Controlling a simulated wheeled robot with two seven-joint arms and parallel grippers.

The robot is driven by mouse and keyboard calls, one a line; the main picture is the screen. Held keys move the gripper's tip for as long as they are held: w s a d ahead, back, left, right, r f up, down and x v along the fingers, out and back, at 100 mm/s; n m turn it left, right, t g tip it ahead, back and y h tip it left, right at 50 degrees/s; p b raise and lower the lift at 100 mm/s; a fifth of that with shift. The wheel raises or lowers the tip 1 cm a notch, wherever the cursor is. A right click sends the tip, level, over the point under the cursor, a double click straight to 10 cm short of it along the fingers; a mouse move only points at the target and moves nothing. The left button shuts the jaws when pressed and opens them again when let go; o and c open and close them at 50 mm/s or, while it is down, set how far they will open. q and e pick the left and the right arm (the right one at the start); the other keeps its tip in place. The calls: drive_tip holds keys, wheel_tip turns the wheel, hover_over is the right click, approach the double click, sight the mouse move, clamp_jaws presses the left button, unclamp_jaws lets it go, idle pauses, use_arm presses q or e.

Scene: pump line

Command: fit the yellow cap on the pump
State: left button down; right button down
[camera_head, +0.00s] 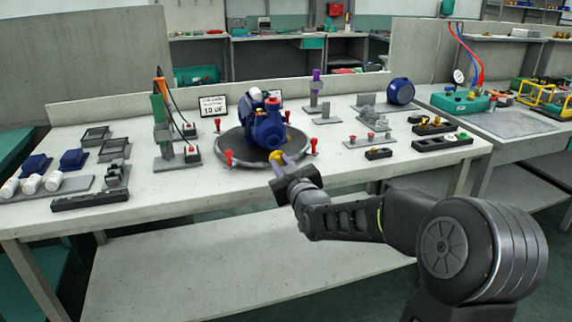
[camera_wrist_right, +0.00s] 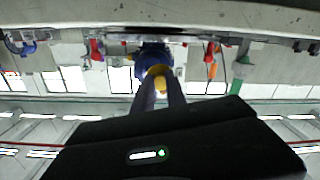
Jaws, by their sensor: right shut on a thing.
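The blue pump (camera_head: 268,130) stands on a round dark turntable (camera_head: 232,152) in the middle of the bench. My right gripper (camera_head: 279,163) reaches in from the front right and is shut on the yellow cap (camera_head: 276,156). The cap is at the front of the pump, close to its lower side. In the right wrist view the cap (camera_wrist_right: 158,74) shows between the fingertips, with the blue pump (camera_wrist_right: 152,60) right behind it. I cannot tell whether the cap touches the pump. My left gripper is not in view.
Several red clamps (camera_head: 228,157) stand around the turntable rim. A green press-like stand (camera_head: 160,120) is to its left, with blue blocks (camera_head: 75,158) and white cylinders (camera_head: 31,183) farther left. A black tray (camera_head: 442,141) lies at the right. The bench's front strip is mostly clear.

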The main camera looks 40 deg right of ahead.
sight(274, 144)
drive_tip(key=shift+s+d+r, duration=0.15)
drive_tip(key=shift+d+r, duration=0.1)
drive_tip(key=shift+d, duration=0.4)
drive_tip(key=shift+p+x, duration=1)
drive_tip(key=shift+x, duration=1.35)
drive_tip(key=shift+w+d+f, duration=0.1)
drive_tip(key=shift+w, duration=0.25)
drive_tip(key=shift+w+d+b, duration=0.2)
drive_tip(key=shift+w+b, duration=0.15)
drive_tip(key=shift+w, duration=0.15)
drive_tip(key=shift+b, duration=0.4)
drive_tip(key=shift+w+d, duration=0.15)
drive_tip(key=shift+w, duration=0.25)
